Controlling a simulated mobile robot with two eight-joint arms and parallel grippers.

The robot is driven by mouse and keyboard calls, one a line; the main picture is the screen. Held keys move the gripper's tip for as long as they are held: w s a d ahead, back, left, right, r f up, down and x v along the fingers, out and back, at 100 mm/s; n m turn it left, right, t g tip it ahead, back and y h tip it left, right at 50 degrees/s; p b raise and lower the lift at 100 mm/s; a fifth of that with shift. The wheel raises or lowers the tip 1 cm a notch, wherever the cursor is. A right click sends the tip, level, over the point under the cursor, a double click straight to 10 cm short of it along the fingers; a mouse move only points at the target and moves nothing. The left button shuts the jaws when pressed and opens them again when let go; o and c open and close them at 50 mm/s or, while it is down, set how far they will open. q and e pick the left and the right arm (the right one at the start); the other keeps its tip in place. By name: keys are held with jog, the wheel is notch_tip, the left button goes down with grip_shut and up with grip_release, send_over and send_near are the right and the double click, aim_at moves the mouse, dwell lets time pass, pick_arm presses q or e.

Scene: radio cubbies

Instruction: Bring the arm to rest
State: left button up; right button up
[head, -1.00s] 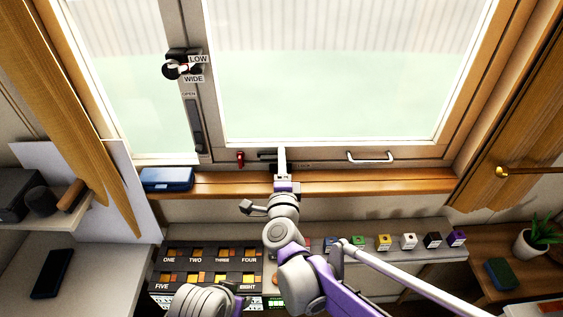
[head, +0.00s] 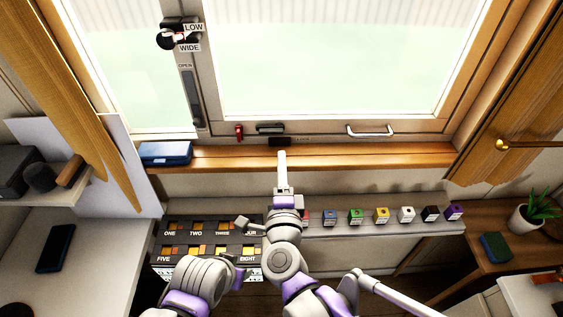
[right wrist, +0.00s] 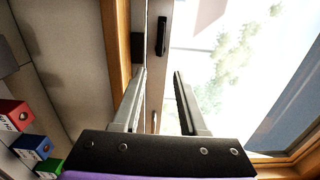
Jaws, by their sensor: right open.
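My right gripper (head: 282,160) points up toward the window, its tip in front of the wooden sill (head: 350,158). In the right wrist view its two fingers (right wrist: 160,95) are apart with nothing between them. The right arm comes up from the bottom centre.
The window has a dark latch (head: 270,128), a red knob (head: 239,132) and a white handle (head: 369,131). A blue case (head: 165,153) lies on the sill. Numbered cubbies (head: 208,241) and several coloured cubes, including a yellow one (head: 381,215), stand below.

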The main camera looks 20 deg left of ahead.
dwell(0.3)
jog(key=s+d+f+n+g+h+p, duration=0.1)
jog(key=s+d+f+n+g+p, duration=0.1)
jog(key=d, duration=0.7)
jog(key=s+d+f+n+g+h+p, duration=0.2)
jog(key=s+d+f+n+g, duration=0.2)
jog(key=s+d+n+g, duration=0.2)
jog(key=s+d+f+n+g+h+p, duration=0.2)
jog(key=s+d+n, duration=0.5)
jog(key=d, duration=0.7)
jog(key=shift+s+d+f+g+p, duration=0.15)
jog(key=shift+s+f+g+p, duration=0.2)
jog(key=shift+s+f+g, duration=0.55)
